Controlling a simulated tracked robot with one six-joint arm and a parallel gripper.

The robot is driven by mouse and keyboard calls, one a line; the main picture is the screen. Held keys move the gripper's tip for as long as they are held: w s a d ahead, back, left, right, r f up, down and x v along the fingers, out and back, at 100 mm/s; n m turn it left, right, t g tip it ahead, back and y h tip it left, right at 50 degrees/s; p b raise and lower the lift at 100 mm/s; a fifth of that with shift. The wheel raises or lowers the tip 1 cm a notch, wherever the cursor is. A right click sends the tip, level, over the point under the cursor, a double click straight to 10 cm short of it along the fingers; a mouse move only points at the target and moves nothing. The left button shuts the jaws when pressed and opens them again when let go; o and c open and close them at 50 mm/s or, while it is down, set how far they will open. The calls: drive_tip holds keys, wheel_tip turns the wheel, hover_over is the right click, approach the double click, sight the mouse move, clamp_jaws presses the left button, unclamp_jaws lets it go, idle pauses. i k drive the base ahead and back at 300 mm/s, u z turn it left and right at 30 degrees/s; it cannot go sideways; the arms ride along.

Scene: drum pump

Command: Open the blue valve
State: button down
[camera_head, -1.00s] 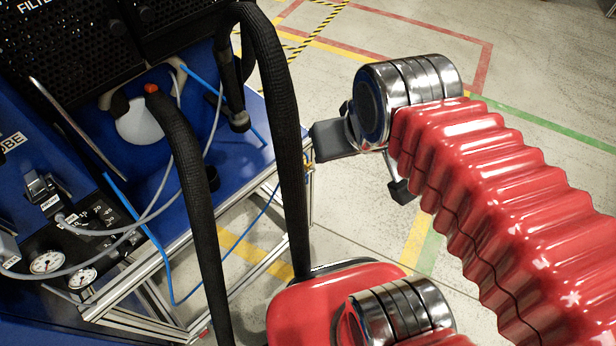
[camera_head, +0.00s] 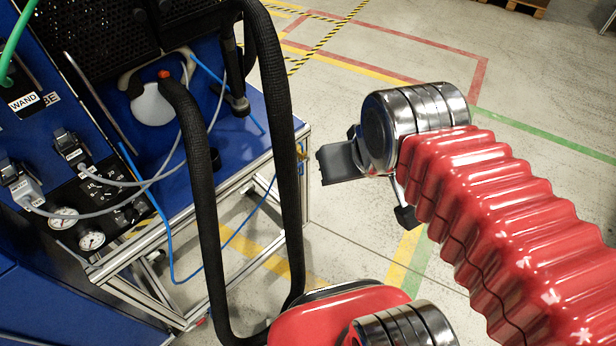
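I cannot make out a blue valve in this view. The blue pump cabinet (camera_head: 120,172) stands at the left, with a dark control panel (camera_head: 130,208) on its front. My gripper (camera_head: 405,215) is at the end of my red bellows-covered arm, over open floor right of the cabinet. A dark fingertip shows below the silver wrist, and a flat dark grey part juts left from it. The opening between the fingers is hidden, and I see nothing held. The gripper is apart from the cabinet and panel.
Thick black hoses (camera_head: 276,120) loop down between the cabinet and my arm. Two gauges (camera_head: 63,219) and grey cables (camera_head: 150,182) are on the panel. A green hose (camera_head: 18,42) is at upper left.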

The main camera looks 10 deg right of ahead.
sight(300, 164)
drive_tip(key=u, duration=1.5)
drive_tip(key=i, duration=0.35)
drive_tip(key=z, duration=0.55)
